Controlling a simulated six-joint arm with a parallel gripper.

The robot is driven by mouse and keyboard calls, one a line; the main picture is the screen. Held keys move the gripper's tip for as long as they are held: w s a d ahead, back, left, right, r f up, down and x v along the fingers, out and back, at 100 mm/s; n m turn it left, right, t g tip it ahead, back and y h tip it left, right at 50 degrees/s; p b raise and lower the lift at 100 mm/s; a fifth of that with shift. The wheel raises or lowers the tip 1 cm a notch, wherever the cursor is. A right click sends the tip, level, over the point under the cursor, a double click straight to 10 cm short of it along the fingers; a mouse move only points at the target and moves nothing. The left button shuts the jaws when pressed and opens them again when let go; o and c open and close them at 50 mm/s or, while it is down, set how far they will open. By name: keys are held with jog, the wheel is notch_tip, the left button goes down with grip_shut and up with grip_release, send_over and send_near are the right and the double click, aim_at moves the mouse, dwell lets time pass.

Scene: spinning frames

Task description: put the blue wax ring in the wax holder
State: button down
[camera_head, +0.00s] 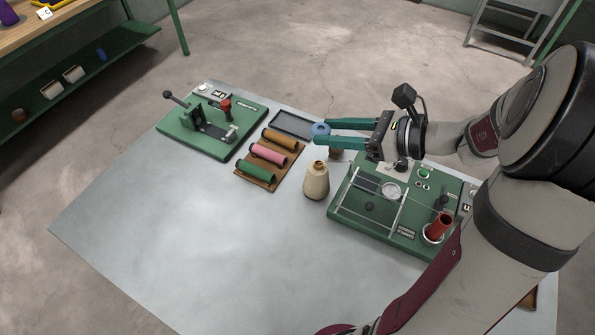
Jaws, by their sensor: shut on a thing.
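The blue wax ring (320,129) is between the tips of my gripper's two green fingers (320,133). My gripper is shut on it. The ring is near the right end of a dark shallow tray (290,125); I cannot tell its height above the table. The wax holder is not clearly identifiable. The green machine on the right (350,213) carries a pale round disc (391,190), thin rods and a small dark knob (370,206). My gripper and wrist cover part of this machine's back edge.
A cream yarn cone (316,181) stands just in front of my gripper. A brown rack (256,184) holds orange, pink and green bobbins. A green lever device (190,142) is at the left. A red tube (440,226) stands in a cup. The table's (190,235) front left is clear.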

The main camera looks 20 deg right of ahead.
jog(key=s+d+f+m+t+h, duration=0.2)
jog(key=s+d+f+m, duration=0.1)
jog(key=s+d+f, duration=0.7)
jog(key=s+f+m+t+h, duration=0.1)
jog(key=s+f+m+h, duration=0.3)
jog(key=s, duration=0.7)
jog(key=n+y, duration=0.1)
jog(key=n, duration=0.1)
send_over(350, 249)
jog(key=f, duration=0.7)
jog(key=shift+s+f, duration=0.2)
jog(key=shift+f, duration=0.1)
notch_tip(350, 249, down, 4)
jog(key=shift+w+f, duration=0.1)
jog(key=shift+w, duration=0.05)
jog(key=shift+f, duration=0.1)
jog(key=shift+c, duration=2.2)
grip_release()
